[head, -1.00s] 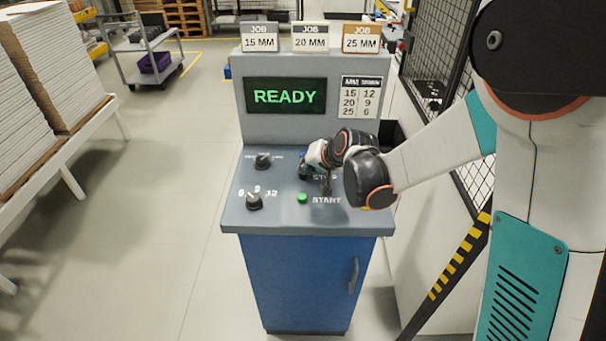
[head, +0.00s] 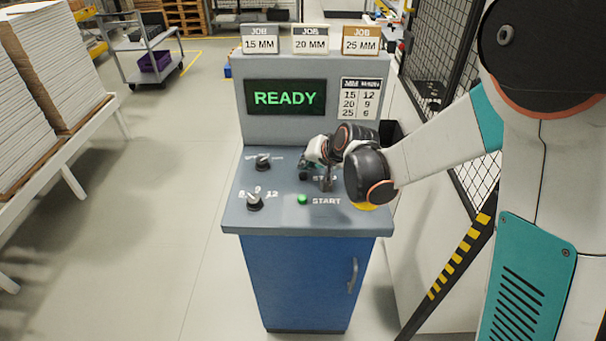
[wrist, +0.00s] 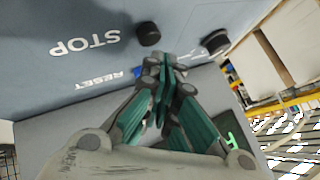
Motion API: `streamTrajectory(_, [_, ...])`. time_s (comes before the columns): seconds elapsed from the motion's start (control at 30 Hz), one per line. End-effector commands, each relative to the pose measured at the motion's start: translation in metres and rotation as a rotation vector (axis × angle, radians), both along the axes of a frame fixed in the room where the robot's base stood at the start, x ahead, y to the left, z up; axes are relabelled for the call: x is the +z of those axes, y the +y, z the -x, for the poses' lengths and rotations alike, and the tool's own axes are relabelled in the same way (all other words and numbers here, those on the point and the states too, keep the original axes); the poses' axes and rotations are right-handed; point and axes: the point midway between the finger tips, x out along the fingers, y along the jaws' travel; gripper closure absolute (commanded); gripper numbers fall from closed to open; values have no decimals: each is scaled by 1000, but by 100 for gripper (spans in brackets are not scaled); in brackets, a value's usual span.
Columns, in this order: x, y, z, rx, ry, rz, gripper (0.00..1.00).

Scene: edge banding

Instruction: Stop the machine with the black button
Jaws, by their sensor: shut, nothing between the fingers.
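The black stop button (wrist: 148,33) stands beside the STOP label in the wrist view. In the head view the black button (head: 303,175) shows small, just left of the partly covered STOP label. My gripper (wrist: 167,62) is shut and empty. In the wrist view its fingertips appear close to the black button, with a visible gap between them. In the head view my wrist hides much of the gripper. The machine's screen (head: 286,97) reads READY in green.
The green START button (head: 302,200) sits below the black button on the sloped panel. Two black knobs (head: 254,202) are at the panel's left. Job cards (head: 310,39) stand on top of the console. A mesh fence (head: 432,75) is to the right.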

Motion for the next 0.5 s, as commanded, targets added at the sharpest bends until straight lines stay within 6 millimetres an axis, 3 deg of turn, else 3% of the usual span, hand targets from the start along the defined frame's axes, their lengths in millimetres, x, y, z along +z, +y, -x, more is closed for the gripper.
streamTrajectory(0.5, [42,0,0,0,0,0,100])
